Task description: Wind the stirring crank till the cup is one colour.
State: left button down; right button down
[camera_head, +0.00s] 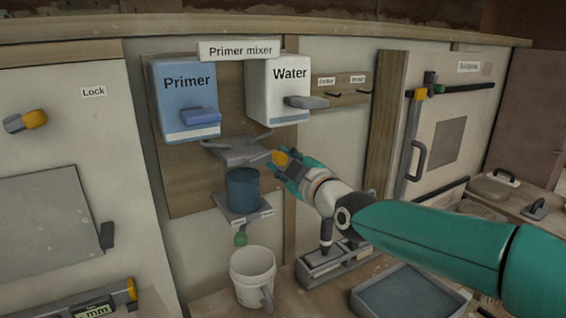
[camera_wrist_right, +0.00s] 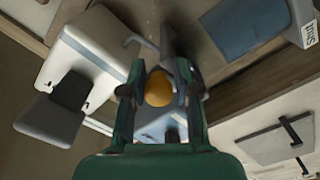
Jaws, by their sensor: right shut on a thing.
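The Primer mixer (camera_head: 237,50) has a blue Primer box (camera_head: 184,95) and a white Water box (camera_head: 278,92), each with a lever. Below them is a grey bracket (camera_head: 235,150). A dark blue cup (camera_head: 243,190) stands upright on a small shelf under the bracket; I cannot make out streaks on it, and its contents are not clear. My right gripper (camera_head: 279,166) is shut on the orange crank knob (camera_head: 280,158), to the right of the bracket. The knob also shows between the fingers in the right wrist view (camera_wrist_right: 158,88). My left gripper is out of view.
A white bucket (camera_head: 252,276) stands below the cup shelf. A grey rack (camera_head: 333,264) and a dark tray (camera_head: 408,296) lie on the bench to the right. A panel marked Lock (camera_head: 93,91) is at left, and a door with a handle (camera_head: 416,162) at right.

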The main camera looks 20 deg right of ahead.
aim_at(280, 154)
jog(key=r+n+p, duration=0.1)
jog(key=n, duration=0.1)
jog(key=r+n+p, duration=0.1)
jog(key=n, duration=0.1)
jog(key=shift+a+r+p, duration=0.15)
jog(key=shift+a+p, duration=0.15)
jog(key=shift+a, duration=0.1)
jog(key=shift+s+a+n+p, duration=0.15)
jog(key=shift+n+p, duration=0.15)
jog(key=shift+n, duration=0.3)
jog(key=shift+w+a+n+p, duration=0.15)
jog(key=shift+n+p, duration=0.1)
jog(key=shift+n, duration=0.35)
jog(key=shift+s, duration=0.1)
jog(key=c, duration=1.3)
grip_release()
jog(key=o, duration=0.4)
jog(key=shift+a, duration=0.2)
jog(key=shift+d, duration=0.25)
jog(key=shift+s+d+r, duration=0.1)
jog(key=shift+s, duration=0.55)
jog(key=s+d, duration=0.2)
jog(key=s, duration=0.8)
jog(key=shift+s, duration=0.25)
